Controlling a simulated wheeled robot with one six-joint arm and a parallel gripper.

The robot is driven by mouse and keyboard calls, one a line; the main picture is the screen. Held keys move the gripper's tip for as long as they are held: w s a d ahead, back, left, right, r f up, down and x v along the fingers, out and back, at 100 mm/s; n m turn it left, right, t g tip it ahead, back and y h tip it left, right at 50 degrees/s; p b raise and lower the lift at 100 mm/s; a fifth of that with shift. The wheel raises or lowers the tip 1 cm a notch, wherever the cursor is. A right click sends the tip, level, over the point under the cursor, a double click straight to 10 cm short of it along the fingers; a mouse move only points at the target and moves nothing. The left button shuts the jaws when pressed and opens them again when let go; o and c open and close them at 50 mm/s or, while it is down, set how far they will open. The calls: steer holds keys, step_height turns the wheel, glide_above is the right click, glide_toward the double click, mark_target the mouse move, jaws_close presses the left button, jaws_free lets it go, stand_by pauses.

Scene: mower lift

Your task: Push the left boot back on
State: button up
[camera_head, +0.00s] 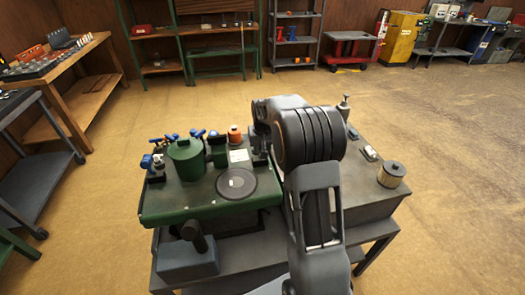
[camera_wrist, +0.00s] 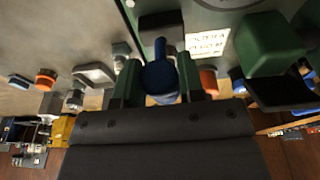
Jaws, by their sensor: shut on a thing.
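A blue boot (camera_wrist: 161,76) with a rounded end and a narrow stem sits between the two fingers of my gripper (camera_wrist: 160,66) in the wrist view. The fingers are shut on it. Its far end and whatever lies beneath it are hidden, so I cannot tell whether it is seated on anything. In the head view my gripper (camera_head: 260,140) is at the right edge of the green mower deck (camera_head: 160,208), mostly behind my arm; the boot does not show there. Several blue-ended parts (camera_head: 197,134) stand along the deck's far side.
On the deck are a green canister (camera_head: 187,158), a dark round disc (camera_head: 236,184), an orange cap (camera_head: 235,134) and a white label (camera_head: 239,156). A tan filter (camera_head: 391,175) stands on the grey surface at right. Open floor surrounds the stand; a workbench (camera_head: 75,75) is at left.

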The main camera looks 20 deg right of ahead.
steer(key=shift+w+d+r+p, duration=0.15)
steer(key=shift+w+p, duration=0.25)
steer(key=shift+w, duration=0.25)
steer(key=shift+w+d+r+p, duration=0.1)
steer(key=shift+w+r+p, duration=0.1)
steer(key=shift+w+p, duration=0.35)
steer(key=shift+w+d+r+p, duration=0.15)
steer(key=shift+w+p, duration=0.1)
steer(key=shift+w, duration=0.5)
steer(key=shift+w+d+f+p, duration=0.2)
steer(key=shift+w+f+p, duration=0.2)
steer(key=shift+w, duration=0.6)
steer(key=shift+w+d+f+p, duration=0.15)
steer(key=shift+w+f+p, duration=0.2)
steer(key=shift+w, duration=0.6)
steer(key=shift+w+d+f+p, duration=0.25)
steer(key=shift+w+f, duration=0.2)
steer(key=shift+w, duration=0.55)
steer(key=shift+w+d+f, duration=0.1)
steer(key=shift+w+f, duration=0.25)
steer(key=shift+f, duration=0.2)
steer(key=shift+w+f, duration=0.35)
steer(key=shift+f, duration=0.2)
steer(key=o, duration=0.4)
steer(key=shift+w+f, duration=0.15)
steer(key=o, duration=0.3)
